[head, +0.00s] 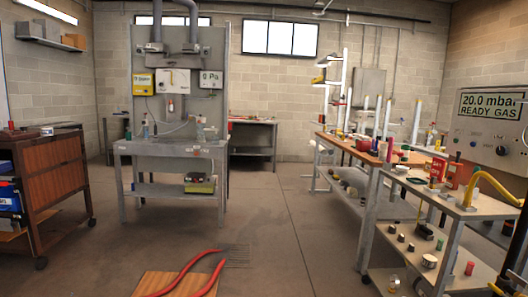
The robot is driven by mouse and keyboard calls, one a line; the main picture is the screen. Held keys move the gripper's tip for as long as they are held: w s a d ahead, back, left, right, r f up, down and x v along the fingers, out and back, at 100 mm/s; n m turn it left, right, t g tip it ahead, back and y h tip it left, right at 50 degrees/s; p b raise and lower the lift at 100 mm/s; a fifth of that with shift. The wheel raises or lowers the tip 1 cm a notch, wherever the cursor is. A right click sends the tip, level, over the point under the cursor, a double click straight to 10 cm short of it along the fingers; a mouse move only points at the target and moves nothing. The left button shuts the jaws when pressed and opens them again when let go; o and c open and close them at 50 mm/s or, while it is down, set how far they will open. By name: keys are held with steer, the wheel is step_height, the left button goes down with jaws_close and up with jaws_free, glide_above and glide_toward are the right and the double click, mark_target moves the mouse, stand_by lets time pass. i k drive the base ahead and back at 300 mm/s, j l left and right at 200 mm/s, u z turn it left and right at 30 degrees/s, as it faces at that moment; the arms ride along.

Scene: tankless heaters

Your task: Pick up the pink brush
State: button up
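I cannot make out the pink brush for certain in the head view. A small pinkish-red upright item (390,150) stands among the tools on the wooden-topped workbench (345,143) at the right. It is too small to tell what it is. My gripper does not show in this view, so I cannot see whether it is open or holds anything.
A grey sink unit (170,148) with a tall back panel stands left of centre. A brown wheeled cabinet (45,185) is at the far left. A wooden board (170,284) with red curved bars (190,262) lies low in front. The concrete floor (290,215) is clear in the middle.

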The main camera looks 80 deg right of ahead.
mark_target(391, 140)
steer(key=z, duration=3.3)
steer(key=i+j, duration=0.15)
steer(key=i, duration=0.65)
steer(key=i+j, duration=0.15)
steer(key=i, duration=0.65)
steer(key=i+j, duration=0.15)
steer(key=i, duration=0.65)
steer(key=i+j, duration=0.15)
steer(key=i, duration=0.6)
